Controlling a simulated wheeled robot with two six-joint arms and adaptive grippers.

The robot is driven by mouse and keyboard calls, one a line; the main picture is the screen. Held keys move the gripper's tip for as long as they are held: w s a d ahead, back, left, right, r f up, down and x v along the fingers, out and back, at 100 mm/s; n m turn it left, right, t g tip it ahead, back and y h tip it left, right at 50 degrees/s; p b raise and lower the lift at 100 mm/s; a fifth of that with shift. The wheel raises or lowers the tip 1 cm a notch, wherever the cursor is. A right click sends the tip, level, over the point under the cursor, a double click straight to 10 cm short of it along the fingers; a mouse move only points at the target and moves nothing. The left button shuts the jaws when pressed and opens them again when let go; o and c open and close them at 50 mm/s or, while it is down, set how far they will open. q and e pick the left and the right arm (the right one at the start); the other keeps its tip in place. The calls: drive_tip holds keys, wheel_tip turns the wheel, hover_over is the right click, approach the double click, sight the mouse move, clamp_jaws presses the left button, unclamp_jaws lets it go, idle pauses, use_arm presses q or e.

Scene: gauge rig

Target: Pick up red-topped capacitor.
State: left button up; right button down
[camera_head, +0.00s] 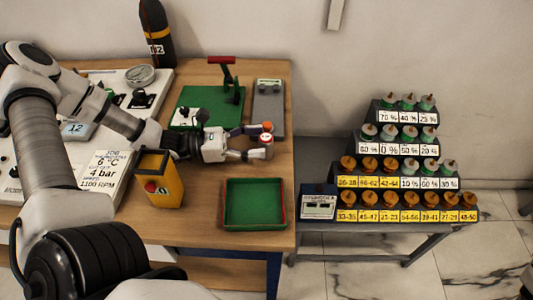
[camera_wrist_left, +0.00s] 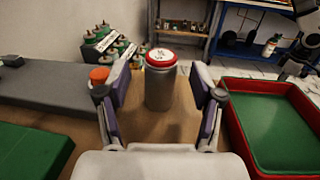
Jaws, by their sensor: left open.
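The red-topped capacitor (camera_wrist_left: 161,82) is a grey cylinder with a red-rimmed white label on top, standing upright on the wooden table. In the head view its top (camera_head: 266,139) shows at the tip of my left gripper (camera_head: 256,143). My left gripper (camera_wrist_left: 160,92) is open, with one finger on each side of the capacitor in the wrist view. Gaps show between the fingers and the cylinder. An orange-topped item (camera_wrist_left: 99,76) stands just outside the left finger, partly hidden by it. My right gripper is not recognisable in either view.
A green tray with red rim (camera_head: 254,204) lies in front of the gripper. A yellow box (camera_head: 160,180) stands below my left arm. A green press (camera_head: 225,90) and grey block (camera_head: 268,105) lie behind. A stepped rack (camera_head: 405,170) stands right of the table.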

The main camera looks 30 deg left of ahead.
sight(268, 139)
use_arm(q)
drive_tip(key=x, duration=0.3)
drive_tip(key=shift+d+b, duration=0.1)
drive_tip(key=shift+b, duration=0.25)
drive_tip(key=shift+s, duration=0.1)
clamp_jaws()
drive_tip(key=shift+r, duration=0.15)
